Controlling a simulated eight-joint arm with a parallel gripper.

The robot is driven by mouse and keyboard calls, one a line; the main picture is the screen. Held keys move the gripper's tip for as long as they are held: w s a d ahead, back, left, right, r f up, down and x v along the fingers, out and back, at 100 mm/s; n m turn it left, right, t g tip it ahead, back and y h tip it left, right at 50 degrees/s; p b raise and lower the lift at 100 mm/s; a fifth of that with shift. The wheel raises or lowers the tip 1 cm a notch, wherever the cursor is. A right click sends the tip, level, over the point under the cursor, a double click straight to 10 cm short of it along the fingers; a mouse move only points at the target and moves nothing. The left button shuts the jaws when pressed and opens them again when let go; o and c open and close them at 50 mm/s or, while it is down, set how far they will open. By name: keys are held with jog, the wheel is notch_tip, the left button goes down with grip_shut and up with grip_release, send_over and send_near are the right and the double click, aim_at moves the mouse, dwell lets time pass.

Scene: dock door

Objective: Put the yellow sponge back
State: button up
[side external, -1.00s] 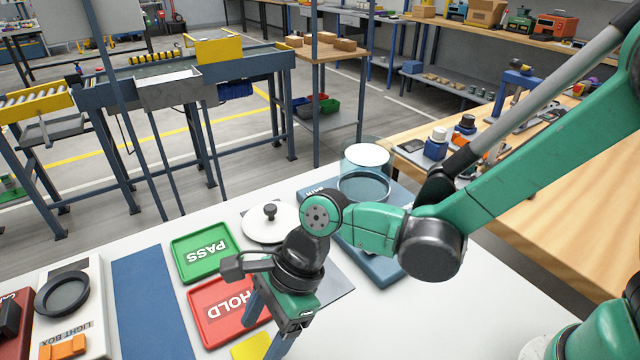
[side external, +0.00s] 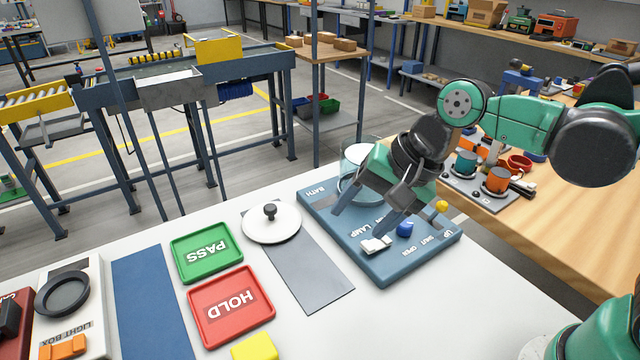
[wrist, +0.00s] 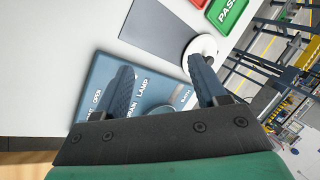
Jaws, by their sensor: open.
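The yellow sponge (side external: 255,348) lies on the white table at the bottom edge of the side view, partly cut off, just below the red HOLD tray (side external: 232,305). It does not show in the wrist view. My gripper (side external: 356,226) is open and empty, tilted down over the blue panel (side external: 375,272), well to the right of the sponge. Its fingers (wrist: 160,64) are spread apart in the wrist view. One fingertip is close to the white LAMP switch (side external: 376,245); I cannot tell whether they touch.
A glass vessel (side external: 352,165) stands at the panel's back, partly behind my gripper. The panel also has a blue knob (side external: 405,230) and a yellow knob (side external: 441,206). A white round lid (side external: 272,226) lies by a grey mat (side external: 312,278). The green PASS tray (side external: 207,252) is left.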

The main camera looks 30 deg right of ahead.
jog(key=s+d+n+t+h, duration=0.1)
jog(key=d+n+t+h, duration=0.2)
jog(key=d+n, duration=0.6)
jog(key=shift+s+d+r+h, duration=0.25)
jog(key=shift+s+d+h, duration=0.05)
jog(key=shift+d, duration=0.2)
